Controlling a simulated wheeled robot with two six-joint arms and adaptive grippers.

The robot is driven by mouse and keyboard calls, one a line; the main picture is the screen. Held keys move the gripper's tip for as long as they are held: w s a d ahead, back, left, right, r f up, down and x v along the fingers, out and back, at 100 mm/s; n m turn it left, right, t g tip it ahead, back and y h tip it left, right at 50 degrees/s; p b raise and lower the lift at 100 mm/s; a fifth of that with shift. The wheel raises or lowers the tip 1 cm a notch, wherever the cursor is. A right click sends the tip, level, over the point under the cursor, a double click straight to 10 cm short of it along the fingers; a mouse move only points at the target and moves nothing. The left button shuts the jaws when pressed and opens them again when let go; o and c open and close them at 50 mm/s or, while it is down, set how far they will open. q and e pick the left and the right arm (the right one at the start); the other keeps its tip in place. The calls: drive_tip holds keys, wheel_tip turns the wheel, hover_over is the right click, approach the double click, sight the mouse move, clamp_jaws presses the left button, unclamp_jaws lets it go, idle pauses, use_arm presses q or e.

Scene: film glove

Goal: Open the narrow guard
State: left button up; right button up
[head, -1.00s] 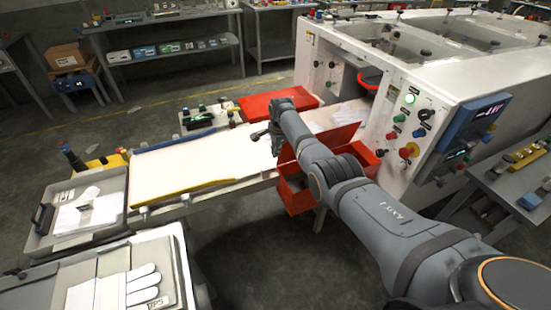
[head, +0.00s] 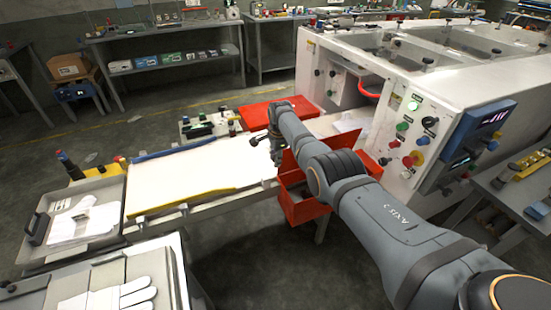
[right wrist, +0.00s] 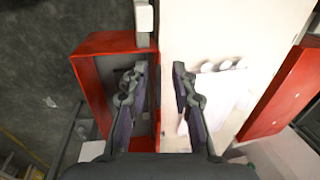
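I cannot tell for certain which red part is the narrow guard. In the head view, a flat red panel (head: 270,114) lies at the far side of the white belt (head: 190,172). An upright red plate (head: 345,143) stands on the near side, beside an open red box (head: 303,208). My right gripper (head: 268,148) is over the belt's near edge, partly hidden by its own arm. In the right wrist view, my right gripper (right wrist: 161,70) has its fingers apart, with nothing between them. A red box (right wrist: 108,42) is to its left and a red panel (right wrist: 282,98) to its right.
The white machine (head: 340,85) with a red handle (head: 368,88) and a button panel stands at the right. A grey tray (head: 105,225) and a glove (head: 110,300) are at the lower left. Open floor lies in front of the belt.

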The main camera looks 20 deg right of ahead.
wheel_tip(320, 180, up, 12)
drive_tip(key=s, duration=0.2)
idle(0.5)
drive_tip(key=shift+f, duration=0.1)
